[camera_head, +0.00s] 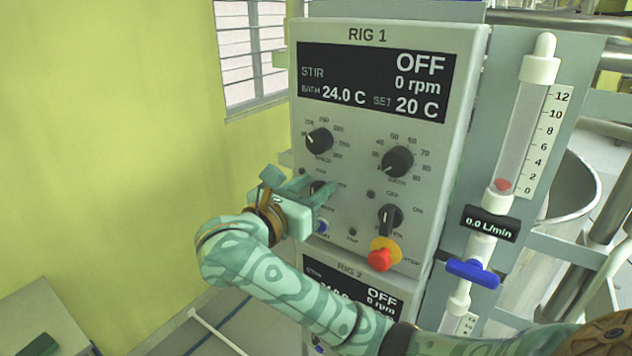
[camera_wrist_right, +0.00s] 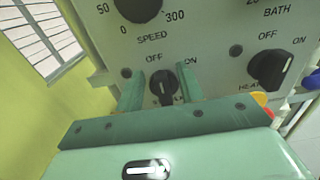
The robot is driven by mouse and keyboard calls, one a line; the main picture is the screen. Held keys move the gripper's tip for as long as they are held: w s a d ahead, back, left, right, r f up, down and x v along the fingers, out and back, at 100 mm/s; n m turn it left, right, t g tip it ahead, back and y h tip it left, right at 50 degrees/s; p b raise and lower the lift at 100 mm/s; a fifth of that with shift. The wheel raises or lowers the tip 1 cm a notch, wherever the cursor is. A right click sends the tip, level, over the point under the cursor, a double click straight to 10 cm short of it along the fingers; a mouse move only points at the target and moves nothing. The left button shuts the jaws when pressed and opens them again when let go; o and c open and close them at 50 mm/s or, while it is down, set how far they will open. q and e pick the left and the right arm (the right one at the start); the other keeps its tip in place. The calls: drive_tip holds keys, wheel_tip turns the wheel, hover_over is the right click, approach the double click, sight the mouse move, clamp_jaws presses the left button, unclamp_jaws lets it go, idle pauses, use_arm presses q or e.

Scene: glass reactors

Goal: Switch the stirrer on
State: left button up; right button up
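The stirrer switch is a small black knob (camera_wrist_right: 163,86) marked OFF and ON, under the SPEED dial on the RIG 1 panel (camera_head: 345,240). Its pointer appears to be toward OFF. In the head view the knob (camera_head: 320,189) is partly covered by my right gripper. The RIG 1 display (camera_head: 375,82) reads STIR OFF, 0 rpm. My right gripper (camera_head: 314,190) is open at the panel; in the right wrist view its fingers (camera_wrist_right: 162,82) stand either side of the knob, with small gaps showing. Contact cannot be told. My left gripper is not in view.
The SPEED dial (camera_head: 319,141) and bath dial (camera_head: 397,162) sit above. To the right are the heater knob (camera_head: 390,218) and a red stop button (camera_head: 380,259). A flow tube (camera_head: 521,130) with a blue valve (camera_head: 472,273) stands further right. RIG 2 (camera_head: 350,292) is below.

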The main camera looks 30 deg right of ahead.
drive_tip(key=shift+a, duration=0.1)
drive_tip(key=shift+c, duration=0.4)
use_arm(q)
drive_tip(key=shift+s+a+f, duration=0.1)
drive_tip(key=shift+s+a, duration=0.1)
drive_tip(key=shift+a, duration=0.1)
use_arm(e)
clamp_jaws()
drive_tip(key=shift+f, duration=0.1)
drive_tip(key=shift+f+b, duration=0.25)
drive_tip(key=shift+b, duration=0.4)
use_arm(q)
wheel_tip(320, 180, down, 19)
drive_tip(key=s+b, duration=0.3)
drive_tip(key=b, duration=1.4)
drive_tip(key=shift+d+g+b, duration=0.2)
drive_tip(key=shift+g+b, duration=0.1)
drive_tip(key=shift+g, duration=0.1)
use_arm(e)
drive_tip(key=shift+s+d+f+m, duration=0.15)
drive_tip(key=shift+s+m, duration=0.2)
drive_tip(key=shift+m, duration=1.6)
drive_tip(key=shift+s+d+f+m, duration=0.15)
drive_tip(key=shift+s+m, duration=0.15)
drive_tip(key=shift+m, duration=1.7)
drive_tip(key=shift+s+d+f+m, duration=0.15)
drive_tip(key=shift+s+m, duration=0.2)
drive_tip(key=shift+m, duration=1.6)
drive_tip(key=shift+a, duration=0.1)
